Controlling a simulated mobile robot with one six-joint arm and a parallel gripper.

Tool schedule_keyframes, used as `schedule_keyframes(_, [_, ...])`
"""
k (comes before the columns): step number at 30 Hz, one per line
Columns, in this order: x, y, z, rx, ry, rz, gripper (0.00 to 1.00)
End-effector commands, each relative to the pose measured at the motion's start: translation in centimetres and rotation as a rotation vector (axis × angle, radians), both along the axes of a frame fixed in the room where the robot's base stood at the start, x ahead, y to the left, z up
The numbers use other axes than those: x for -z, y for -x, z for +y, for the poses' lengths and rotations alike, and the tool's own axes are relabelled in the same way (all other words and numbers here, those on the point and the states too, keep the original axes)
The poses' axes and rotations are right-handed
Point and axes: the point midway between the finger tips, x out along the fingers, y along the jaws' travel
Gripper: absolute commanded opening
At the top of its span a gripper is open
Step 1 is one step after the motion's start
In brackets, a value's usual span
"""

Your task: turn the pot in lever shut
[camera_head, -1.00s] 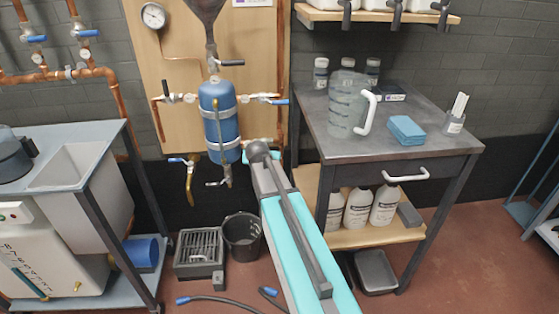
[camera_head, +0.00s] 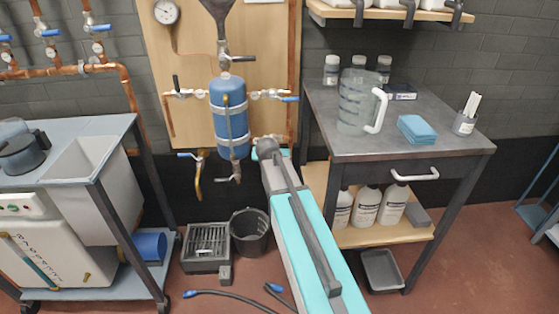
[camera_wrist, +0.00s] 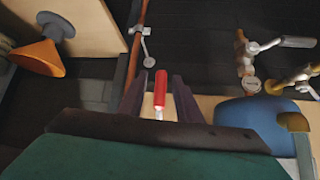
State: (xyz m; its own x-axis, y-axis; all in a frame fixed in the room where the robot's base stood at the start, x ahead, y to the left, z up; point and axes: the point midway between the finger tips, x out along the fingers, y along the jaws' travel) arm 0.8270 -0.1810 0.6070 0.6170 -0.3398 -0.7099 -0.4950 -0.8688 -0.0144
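A red lever (camera_wrist: 160,89) shows in the wrist view, between the two dark fingers of my gripper (camera_wrist: 158,95). The fingers stand apart with a narrow gap on each side of it, so I see no grip. No red lever shows in the head view; my arm may hide it. The blue pot (camera_head: 230,117) hangs on the wooden board with valves around it, and a blue vessel (camera_wrist: 257,120) shows at lower right in the wrist view. My gripper's end is by the pot's lower right in the head view. Its fingers are hidden there.
A black-handled valve (camera_head: 175,83) and a blue-handled valve (camera_head: 287,98) flank the pot. A bench (camera_head: 320,110) with a jug (camera_head: 355,105) stands close to the right of my arm. A bucket (camera_head: 248,232) and a grated box (camera_head: 205,247) stand on the floor below.

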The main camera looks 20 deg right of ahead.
Motion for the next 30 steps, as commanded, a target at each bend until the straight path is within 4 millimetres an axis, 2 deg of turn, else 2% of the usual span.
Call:
schedule_keyframes(8, [-1.2, 1.1, 0.6, -0.002, 0.0, -0.002, 0.31])
schedule_keyframes(30, [-8.1, 7.5, 3.8, 0.0, 0.0, 0.0, 0.31])
